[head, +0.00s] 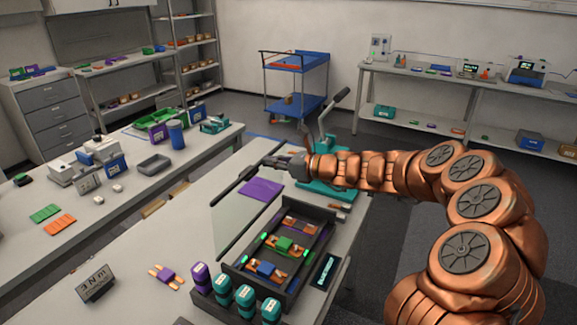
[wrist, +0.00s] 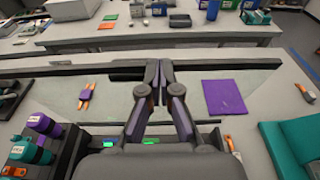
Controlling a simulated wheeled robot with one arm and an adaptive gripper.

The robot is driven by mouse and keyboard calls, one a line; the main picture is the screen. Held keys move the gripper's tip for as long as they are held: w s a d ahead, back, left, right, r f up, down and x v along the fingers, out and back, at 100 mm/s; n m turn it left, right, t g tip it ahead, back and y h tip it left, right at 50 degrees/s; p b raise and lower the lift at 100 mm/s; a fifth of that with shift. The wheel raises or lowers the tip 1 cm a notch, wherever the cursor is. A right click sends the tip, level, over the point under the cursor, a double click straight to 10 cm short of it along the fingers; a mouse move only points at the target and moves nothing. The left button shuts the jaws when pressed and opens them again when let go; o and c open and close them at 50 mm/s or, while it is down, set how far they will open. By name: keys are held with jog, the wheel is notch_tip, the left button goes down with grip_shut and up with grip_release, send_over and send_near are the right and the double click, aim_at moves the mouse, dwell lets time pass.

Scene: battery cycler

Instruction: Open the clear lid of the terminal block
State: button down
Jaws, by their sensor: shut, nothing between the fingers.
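The terminal block (head: 311,214) is a dark open-topped frame on the near table, with orange, green and blue parts and small green lights inside. Its clear lid (head: 228,212) is a see-through pane with a dark edge bar, swung away from the block on the left side; its exact angle is hard to tell. The pane also shows in the wrist view (wrist: 240,82). My gripper (head: 268,162) is over the far end of the lid, with its fingers together and empty. In the wrist view the fingertips (wrist: 158,68) are at the dark bar; contact cannot be told.
A purple sheet (head: 262,188) lies by the lid. Several purple and teal canisters (head: 244,298) stand at the block's near side. A teal press with a lever (head: 320,190) stands behind my wrist. A name plate (head: 96,283) is at the left on the near table.

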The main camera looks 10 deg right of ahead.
jog(key=shift+w+a+r+p, duration=0.2)
jog(key=shift+w+a, duration=0.65)
jog(key=shift+a, duration=0.1)
jog(key=shift+w+a+r+p, duration=0.15)
jog(key=shift+w+a, duration=0.65)
jog(key=shift+a, duration=0.1)
